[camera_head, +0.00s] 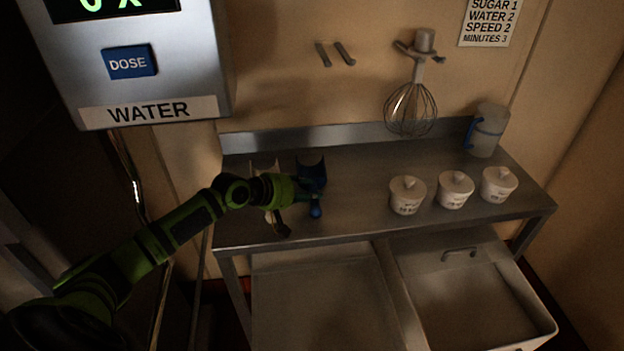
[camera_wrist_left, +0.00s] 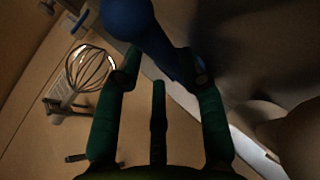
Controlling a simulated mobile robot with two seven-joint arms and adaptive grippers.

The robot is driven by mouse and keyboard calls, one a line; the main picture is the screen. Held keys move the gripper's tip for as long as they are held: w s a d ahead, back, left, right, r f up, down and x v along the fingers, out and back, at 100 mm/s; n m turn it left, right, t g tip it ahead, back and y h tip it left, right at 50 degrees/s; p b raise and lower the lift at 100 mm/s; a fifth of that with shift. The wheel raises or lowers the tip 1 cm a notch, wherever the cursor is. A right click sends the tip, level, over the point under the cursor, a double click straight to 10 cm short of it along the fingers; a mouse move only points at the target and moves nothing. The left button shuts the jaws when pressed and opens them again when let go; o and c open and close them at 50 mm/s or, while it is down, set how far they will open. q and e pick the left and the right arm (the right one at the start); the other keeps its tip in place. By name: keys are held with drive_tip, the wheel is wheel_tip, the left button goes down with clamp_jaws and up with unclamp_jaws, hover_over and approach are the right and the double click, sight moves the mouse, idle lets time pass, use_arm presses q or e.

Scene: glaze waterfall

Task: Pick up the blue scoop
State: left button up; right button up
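The blue scoop (camera_head: 313,174) lies on the metal table, its handle pointing toward the front edge and ending in a rounded knob. In the left wrist view, part of the blue scoop (camera_wrist_left: 142,28) fills the top middle, just beyond my fingertips. My left gripper (camera_head: 297,190) is at the scoop's left side, close to its handle. In the left wrist view its green fingers (camera_wrist_left: 158,72) are spread apart, with the blue part running across near their tips. Whether they touch it I cannot tell. My right gripper is not in view.
A pale scoop (camera_head: 264,164) with a brownish handle lies just left of the blue one, partly behind my gripper. Three white lidded tubs (camera_head: 455,190) and a jug (camera_head: 487,132) stand to the right. A whisk (camera_head: 410,108) hangs on the wall. The table's middle is clear.

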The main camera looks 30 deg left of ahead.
sight(312, 187)
use_arm(q)
drive_tip(key=shift+a+x, duration=0.25)
drive_tip(key=shift+x, duration=0.9)
drive_tip(key=shift+w+f, duration=0.15)
drive_tip(key=shift+w, duration=0.05)
drive_tip(key=shift+d, duration=0.1)
drive_tip(key=shift+s, duration=0.1)
clamp_jaws()
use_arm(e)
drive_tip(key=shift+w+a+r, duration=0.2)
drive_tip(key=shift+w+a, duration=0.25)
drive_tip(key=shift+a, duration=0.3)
